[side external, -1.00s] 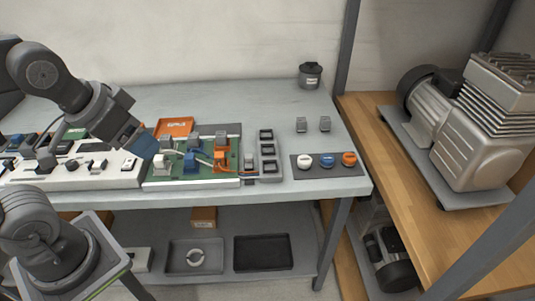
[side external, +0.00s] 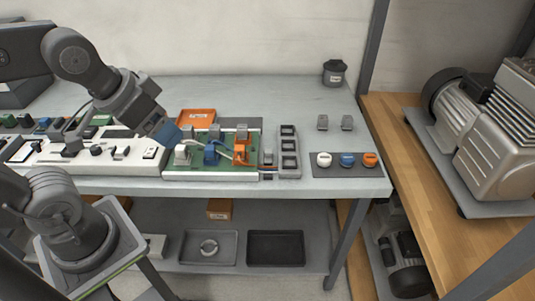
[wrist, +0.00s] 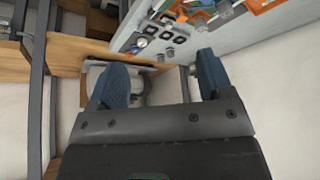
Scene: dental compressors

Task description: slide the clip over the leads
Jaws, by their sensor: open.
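A green board (side external: 225,155) in a pale frame carries white, blue and orange connectors. The leads (side external: 224,147), white, blue and orange, run across it toward its right edge. A small grey piece (side external: 268,157) stands by that edge; whether it is the clip is unclear. Two similar small grey pieces (side external: 335,122) stand further right on the bench. My gripper (side external: 167,132), with blue fingers, hangs above and behind the board's left end, apart from the leads. In the wrist view its fingers (wrist: 163,78) are spread with nothing between them; the board shows at the top right.
A grey holder with square pockets (side external: 289,150) stands right of the board. A dark mat (side external: 334,172) holds white, blue and orange round parts. An orange tray (side external: 197,116) lies behind the board. A dark jar (side external: 334,73) is at the back. The bench's back right is mostly clear.

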